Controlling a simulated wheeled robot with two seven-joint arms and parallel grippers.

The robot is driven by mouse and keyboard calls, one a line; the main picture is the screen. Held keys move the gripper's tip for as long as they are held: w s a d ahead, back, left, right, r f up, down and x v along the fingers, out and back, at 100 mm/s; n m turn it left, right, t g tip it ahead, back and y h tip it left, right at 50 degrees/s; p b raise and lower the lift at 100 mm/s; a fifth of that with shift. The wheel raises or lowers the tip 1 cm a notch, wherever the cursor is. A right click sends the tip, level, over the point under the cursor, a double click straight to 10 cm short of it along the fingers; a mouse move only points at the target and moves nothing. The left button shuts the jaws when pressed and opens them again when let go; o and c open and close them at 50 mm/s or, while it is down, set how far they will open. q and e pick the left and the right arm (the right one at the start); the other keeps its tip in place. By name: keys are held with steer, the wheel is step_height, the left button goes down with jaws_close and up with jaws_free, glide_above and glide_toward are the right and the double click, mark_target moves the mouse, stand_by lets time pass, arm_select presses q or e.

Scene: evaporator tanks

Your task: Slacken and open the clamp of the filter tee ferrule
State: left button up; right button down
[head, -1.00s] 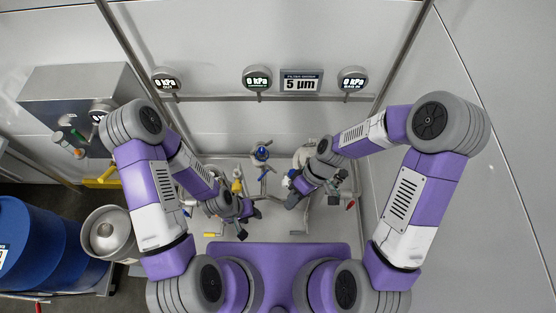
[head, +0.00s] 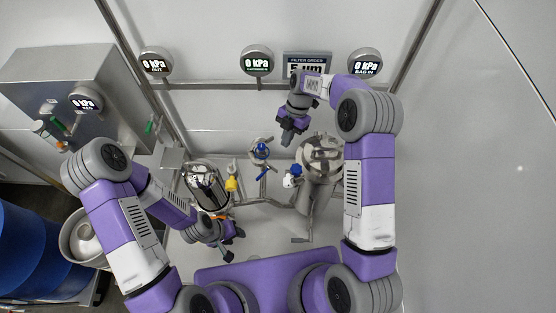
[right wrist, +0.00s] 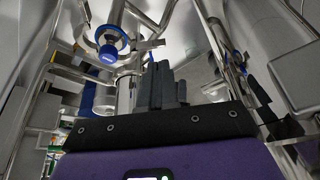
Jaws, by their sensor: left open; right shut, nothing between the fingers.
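My right gripper (head: 285,140) hangs in the head view under the filter grade display, behind and left of the right steel vessel (head: 322,152). Its dark fingers (right wrist: 160,84) are together and empty in the right wrist view. My left gripper (head: 236,244) is low in the head view, in front of the left steel vessel (head: 205,186), and is open; its fingers are small here. A blue-and-white valve knob (head: 293,176) sits left of the right vessel. A blue fitting (head: 261,151) stands between the vessels on a pipe. The filter tee clamp cannot be made out.
A horizontal rail (head: 220,86) carries several round gauges and the filter grade display (head: 306,64) at the back. Steel pipes and a blue ring-shaped part (right wrist: 108,50) lie close to the right gripper.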

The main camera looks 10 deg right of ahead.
steer(key=x, duration=1)
steer(key=shift+s+a+m+t+y+b, duration=0.35)
steer(key=shift+s+a+m+b, duration=0.5)
steer(key=shift+m+b, duration=0.3)
steer(key=shift+s+a+m+b, duration=0.25)
steer(key=shift+s+a+b, duration=0.1)
steer(key=shift+s+a, duration=0.35)
steer(key=shift+w, duration=0.1)
steer(key=v, duration=0.7)
steer(key=shift+r+p, duration=0.35)
steer(key=shift+p, duration=0.05)
